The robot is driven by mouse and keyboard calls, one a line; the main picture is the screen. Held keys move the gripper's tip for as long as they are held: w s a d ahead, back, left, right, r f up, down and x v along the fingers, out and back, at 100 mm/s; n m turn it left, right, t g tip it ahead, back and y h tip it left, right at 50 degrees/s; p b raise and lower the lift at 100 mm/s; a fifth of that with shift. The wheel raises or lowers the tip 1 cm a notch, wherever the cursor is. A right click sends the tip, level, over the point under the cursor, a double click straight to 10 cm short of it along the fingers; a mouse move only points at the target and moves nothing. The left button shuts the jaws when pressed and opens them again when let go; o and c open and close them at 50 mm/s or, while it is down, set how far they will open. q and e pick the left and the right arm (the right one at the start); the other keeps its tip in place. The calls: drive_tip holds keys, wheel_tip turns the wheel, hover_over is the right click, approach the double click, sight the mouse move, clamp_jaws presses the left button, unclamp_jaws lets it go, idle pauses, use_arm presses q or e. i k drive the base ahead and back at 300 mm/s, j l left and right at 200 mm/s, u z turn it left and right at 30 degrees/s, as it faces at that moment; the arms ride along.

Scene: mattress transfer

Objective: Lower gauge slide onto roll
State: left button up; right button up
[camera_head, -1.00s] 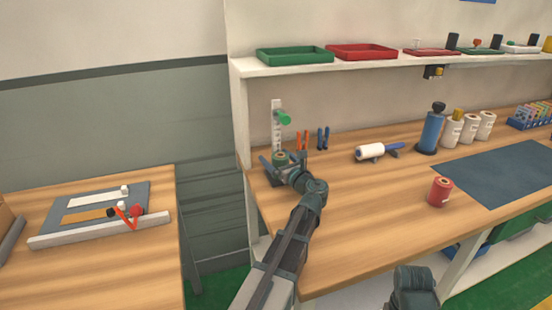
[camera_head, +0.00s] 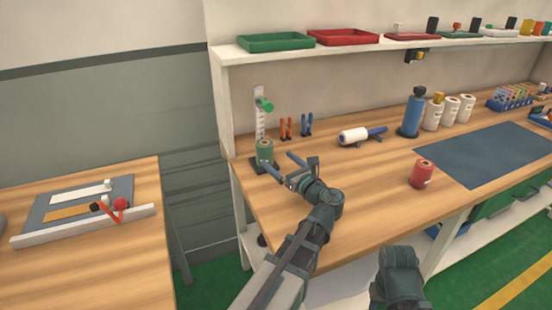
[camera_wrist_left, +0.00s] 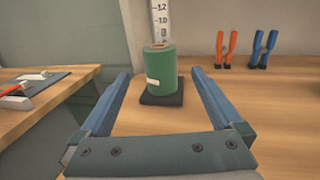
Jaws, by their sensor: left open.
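The gauge is an upright white scale (camera_head: 260,124) at the left end of the workbench. Its green slide (camera_head: 264,104) sits near the top, with a gap above the roll. The green roll (camera_head: 265,150) stands upright on a dark base (camera_head: 257,168) in front of the scale. The roll also shows in the left wrist view (camera_wrist_left: 161,72), where the slide is out of frame. My left gripper (camera_head: 279,163) is open and empty, its fingers pointing at the roll from the near right side. The roll stands beyond the fingertips. My right gripper is out of view.
Orange pliers (camera_head: 286,128) and blue pliers (camera_head: 307,124) stand right of the gauge. The shelf (camera_head: 330,50) with trays overhangs the back. Bench wood before the gauge is clear.

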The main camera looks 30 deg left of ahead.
sight(261, 102)
drive_tip(key=k, duration=1)
